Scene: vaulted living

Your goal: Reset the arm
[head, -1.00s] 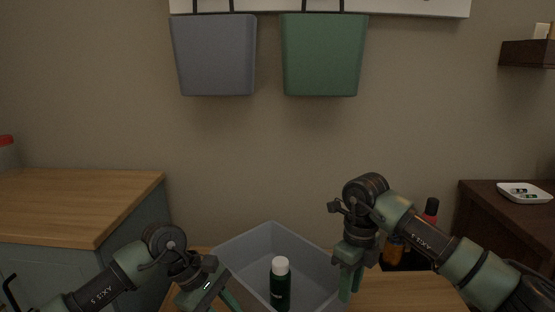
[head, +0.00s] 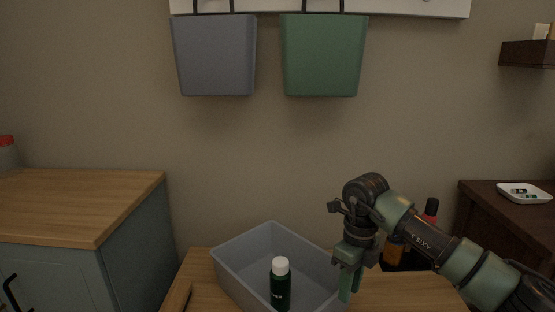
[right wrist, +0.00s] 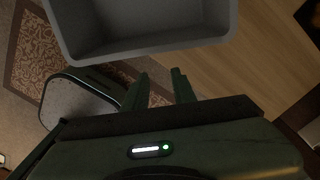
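My right gripper (head: 350,281) points down at the right side of a grey bin on the wooden table. In the right wrist view its two fingers (right wrist: 160,88) stand apart with nothing between them, so it is open and empty. The near edge of the bin (right wrist: 150,48) shows just beyond the fingertips there. My left arm and gripper are not in view.
The open grey bin (head: 232,283) holds a dark green bottle with a white cap (head: 280,284). Bottles (head: 431,211) stand behind my right arm. A wood-topped cabinet (head: 75,200) is at left. Grey (head: 215,55) and green (head: 323,55) wall bins hang above.

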